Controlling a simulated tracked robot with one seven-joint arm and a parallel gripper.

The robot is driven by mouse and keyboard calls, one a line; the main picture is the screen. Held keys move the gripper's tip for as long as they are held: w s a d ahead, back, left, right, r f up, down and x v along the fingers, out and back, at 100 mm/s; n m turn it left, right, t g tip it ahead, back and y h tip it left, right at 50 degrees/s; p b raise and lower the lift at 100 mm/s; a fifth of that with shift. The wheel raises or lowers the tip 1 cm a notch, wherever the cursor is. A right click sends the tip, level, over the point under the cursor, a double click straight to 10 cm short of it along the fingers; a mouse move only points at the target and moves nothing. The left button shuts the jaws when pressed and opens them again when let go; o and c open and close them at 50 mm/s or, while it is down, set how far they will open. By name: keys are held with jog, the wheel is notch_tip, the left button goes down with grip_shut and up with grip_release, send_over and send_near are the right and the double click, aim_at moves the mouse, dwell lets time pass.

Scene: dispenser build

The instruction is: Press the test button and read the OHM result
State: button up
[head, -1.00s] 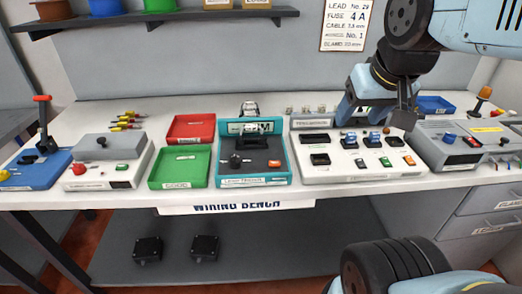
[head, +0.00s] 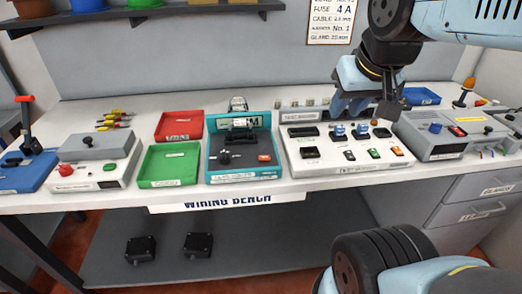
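The teal lead tester (head: 214,160) stands on the bench, left of centre. It has a small display (head: 239,122) at its back, a black knob (head: 225,158) and an orange button (head: 264,157) on its front right. Letters on the display are partly hidden by a black part in front of it, and no result is legible. My gripper (head: 362,106) hangs above the back of the white control unit, right of the tester and apart from the orange button. Its fingertips are small and overlap dark parts, so I cannot tell its opening.
A white unit (head: 350,168) with several switches stands right of the tester, and a grey unit (head: 436,150) beyond it. Green (head: 170,184) and red (head: 165,132) trays stand on the left. The bench's front strip is clear. A label sheet (head: 331,22) hangs behind.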

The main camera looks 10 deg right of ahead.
grip_shut()
dwell(1.2)
